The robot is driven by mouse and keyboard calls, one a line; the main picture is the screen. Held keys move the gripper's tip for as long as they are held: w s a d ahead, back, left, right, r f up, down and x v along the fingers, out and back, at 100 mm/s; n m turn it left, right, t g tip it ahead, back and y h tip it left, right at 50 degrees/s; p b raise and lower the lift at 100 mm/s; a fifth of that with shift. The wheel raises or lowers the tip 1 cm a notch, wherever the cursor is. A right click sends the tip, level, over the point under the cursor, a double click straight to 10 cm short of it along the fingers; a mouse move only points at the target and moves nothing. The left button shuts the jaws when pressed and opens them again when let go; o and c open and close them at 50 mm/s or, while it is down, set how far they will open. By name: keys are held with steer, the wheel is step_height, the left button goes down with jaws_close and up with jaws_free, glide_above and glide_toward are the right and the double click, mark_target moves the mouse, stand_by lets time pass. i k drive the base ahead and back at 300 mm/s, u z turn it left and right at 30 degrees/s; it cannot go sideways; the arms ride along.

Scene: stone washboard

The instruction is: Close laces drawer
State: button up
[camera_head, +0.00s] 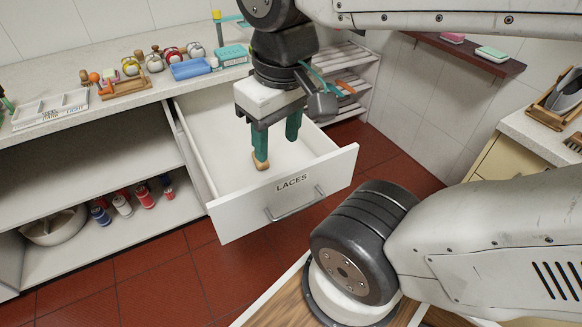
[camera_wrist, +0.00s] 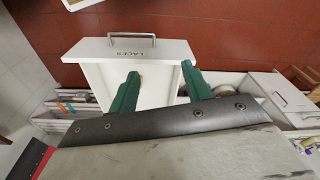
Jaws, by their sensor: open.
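The white drawer labelled LACES (camera_head: 292,183) is pulled well out of the counter in the head view. Its front panel carries a metal bar handle (camera_head: 295,205). My gripper (camera_head: 277,157), with two green fingers, points down over the drawer behind the front panel. The fingers are spread apart with nothing visible between them. In the wrist view the drawer (camera_wrist: 137,82) lies beyond my gripper (camera_wrist: 158,80), with the handle (camera_wrist: 131,37) at its far end. I cannot tell whether the fingertips touch the drawer. Part of the drawer's inside is hidden by my gripper.
The countertop (camera_head: 130,75) above holds brushes, bottles, a blue tray (camera_head: 190,68) and a white tray (camera_head: 50,110). Open shelves at left hold several small bottles and a bowl (camera_head: 55,226). A shelf rack (camera_head: 345,75) stands right of the drawer. Red floor lies in front.

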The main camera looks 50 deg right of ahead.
mark_target(301, 173)
steer(key=z, duration=0.5)
steer(key=k, duration=1.1)
steer(key=u, duration=0.45)
steer(key=i, duration=0.5)
steer(key=u, duration=0.05)
